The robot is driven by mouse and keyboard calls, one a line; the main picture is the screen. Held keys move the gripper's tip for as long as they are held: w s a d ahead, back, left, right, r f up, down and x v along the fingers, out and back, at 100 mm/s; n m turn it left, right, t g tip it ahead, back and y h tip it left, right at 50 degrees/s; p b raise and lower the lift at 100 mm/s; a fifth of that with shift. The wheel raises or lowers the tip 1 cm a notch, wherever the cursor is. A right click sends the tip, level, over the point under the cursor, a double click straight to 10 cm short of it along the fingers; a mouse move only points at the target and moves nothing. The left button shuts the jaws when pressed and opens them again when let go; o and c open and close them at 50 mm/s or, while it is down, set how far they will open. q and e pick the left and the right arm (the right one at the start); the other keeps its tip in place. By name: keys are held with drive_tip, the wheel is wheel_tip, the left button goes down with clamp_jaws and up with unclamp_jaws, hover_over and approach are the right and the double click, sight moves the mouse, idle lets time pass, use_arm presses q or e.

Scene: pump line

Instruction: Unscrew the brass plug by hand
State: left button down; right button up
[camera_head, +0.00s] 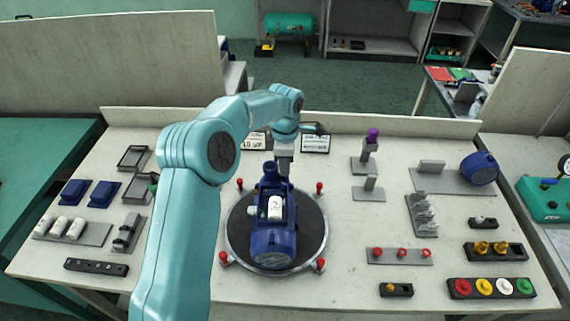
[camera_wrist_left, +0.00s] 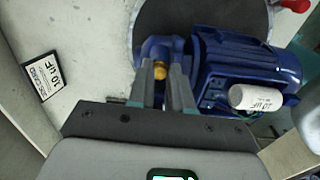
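The blue pump (camera_head: 272,243) lies on a dark round turntable (camera_head: 313,239) at the middle of the bench. It also shows in the left wrist view (camera_wrist_left: 245,68). A white capacitor (camera_head: 275,208) sits on the pump. The brass plug (camera_wrist_left: 160,72) is at the pump's blue end in the left wrist view. My left gripper (camera_wrist_left: 164,70) has its two fingers on either side of the plug, with a small gap visible, so it looks open. In the head view my left gripper (camera_head: 284,165) is over the pump's far end and the plug is hidden there. My right gripper is out of view.
Red-topped posts (camera_head: 320,187) stand around the turntable. Two brass fittings (camera_head: 490,247) sit in a black holder at the right. Coloured caps (camera_head: 495,288) are at the front right. Capacitors (camera_head: 65,228) and blue parts (camera_head: 90,193) lie at the left. A low wall edges the bench's back.

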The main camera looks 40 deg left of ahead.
use_arm(q)
drive_tip(key=shift+s+d+f+n, duration=0.1)
drive_tip(key=shift+n, duration=1.4)
drive_tip(key=shift+f+n+b, duration=0.1)
drive_tip(key=shift+n+b, duration=0.4)
drive_tip(key=shift+n, duration=0.9)
drive_tip(key=shift+n, duration=1.5)
